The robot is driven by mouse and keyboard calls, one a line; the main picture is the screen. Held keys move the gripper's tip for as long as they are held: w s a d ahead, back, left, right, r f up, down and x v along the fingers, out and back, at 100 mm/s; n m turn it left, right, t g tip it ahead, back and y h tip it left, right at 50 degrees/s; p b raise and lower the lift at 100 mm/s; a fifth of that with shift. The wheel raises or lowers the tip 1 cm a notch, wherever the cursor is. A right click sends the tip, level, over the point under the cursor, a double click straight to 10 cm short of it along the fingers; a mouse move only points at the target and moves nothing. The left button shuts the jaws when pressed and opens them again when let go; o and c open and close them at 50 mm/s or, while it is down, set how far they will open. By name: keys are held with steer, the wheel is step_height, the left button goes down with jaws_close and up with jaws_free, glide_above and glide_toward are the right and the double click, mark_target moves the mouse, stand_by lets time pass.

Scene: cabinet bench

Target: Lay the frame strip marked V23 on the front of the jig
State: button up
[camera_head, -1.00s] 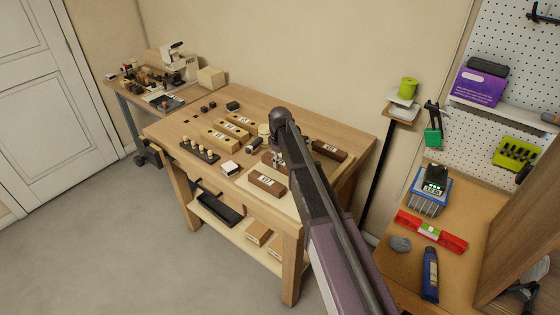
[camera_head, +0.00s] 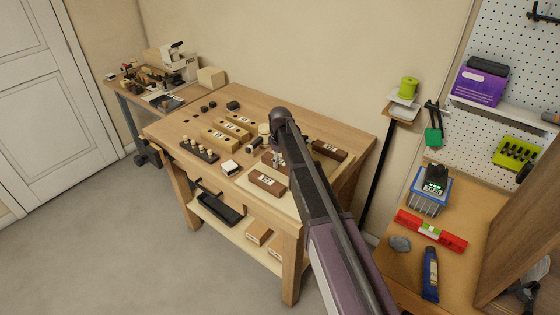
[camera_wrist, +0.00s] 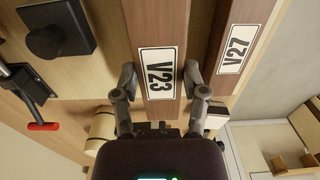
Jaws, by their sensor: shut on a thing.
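The frame strip marked V23 (camera_wrist: 160,25) is a dark brown wooden bar with a white label, seen close up in the wrist view. My gripper (camera_wrist: 160,82) is shut on it, one finger against each long side. In the head view my gripper (camera_head: 278,160) is over the bench, and my arm hides most of the held strip. I cannot tell whether the strip is clear of the surface under it. A similar strip marked V27 (camera_wrist: 236,50) lies beside it in the wrist view. In the head view a labelled brown strip (camera_head: 268,184) lies on a pale board (camera_head: 288,203), possibly the jig.
Another brown strip (camera_head: 329,150) lies right of my gripper. Lighter wooden blocks (camera_head: 220,138), a rack of pegs (camera_head: 199,150) and a small white-topped block (camera_head: 231,168) stand to the left. A black knobbed block (camera_wrist: 60,35) and a red-handled clamp (camera_wrist: 42,127) show in the wrist view.

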steer(key=shift+f+b, duration=1.75)
steer(key=shift+f, duration=0.05)
stand_by(2.5)
steer(key=o, duration=1.3)
steer(key=shift+o, duration=0.2)
steer(key=shift+r, duration=0.1)
steer(key=shift+r+p, duration=3.45)
steer(key=shift+p, duration=0.1)
